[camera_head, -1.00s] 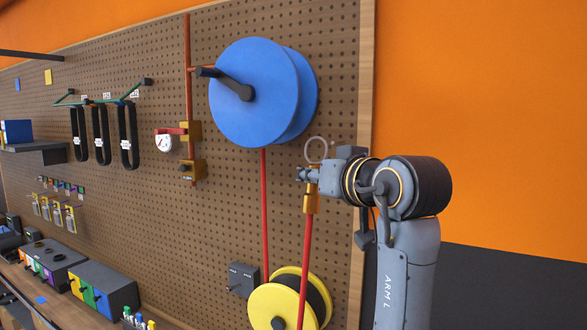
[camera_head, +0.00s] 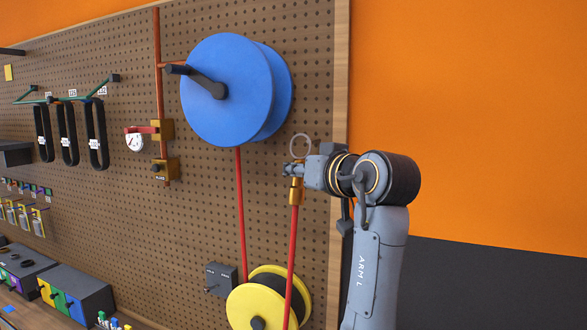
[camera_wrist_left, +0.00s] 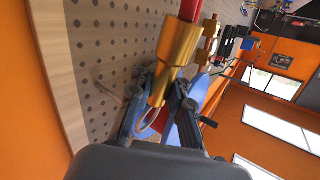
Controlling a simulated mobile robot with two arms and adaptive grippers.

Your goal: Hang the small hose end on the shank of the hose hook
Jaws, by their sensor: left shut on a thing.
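My right gripper is not in view.
A large blue reel (camera_head: 225,90) with a dark handle stands off the pegboard (camera_head: 180,220), left of the gripper. A yellow reel (camera_head: 255,302) sits below. A gauge (camera_head: 135,140) and black loops (camera_head: 96,135) hang further left. The orange wall at right is clear.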

